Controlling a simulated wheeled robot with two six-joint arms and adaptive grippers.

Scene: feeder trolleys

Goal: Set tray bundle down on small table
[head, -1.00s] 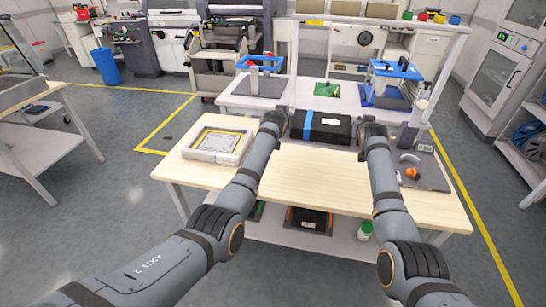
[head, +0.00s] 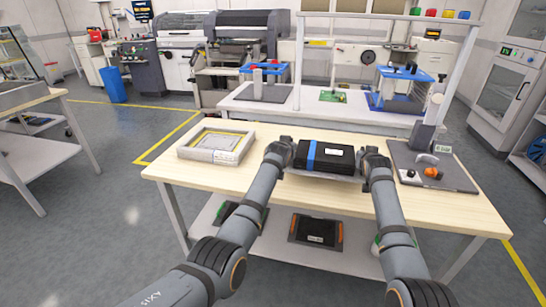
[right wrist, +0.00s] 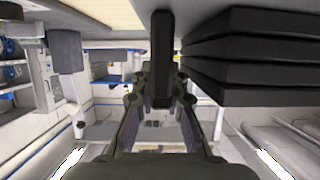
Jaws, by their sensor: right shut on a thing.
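The tray bundle is a black stack with a blue band (head: 320,158), held level between my two arms over the wooden-topped table (head: 240,186). In the right wrist view its stacked dark layers (right wrist: 250,75) fill the upper right. My right gripper (head: 368,158) is at the bundle's right end; in the right wrist view (right wrist: 160,98) its fingers are shut on a dark upright piece beside the stack. My left gripper (head: 285,150) is at the left end, its fingers hidden. Whether the bundle touches the tabletop is unclear. I cannot tell which table is the small one.
A pale frame with a yellow border (head: 217,140) lies on the tabletop's left. A grey mat (head: 450,178) with an orange item is on the right. A dark tray (head: 315,229) is on the lower shelf. A white bench (head: 300,118) stands behind. Bare wood lies in front.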

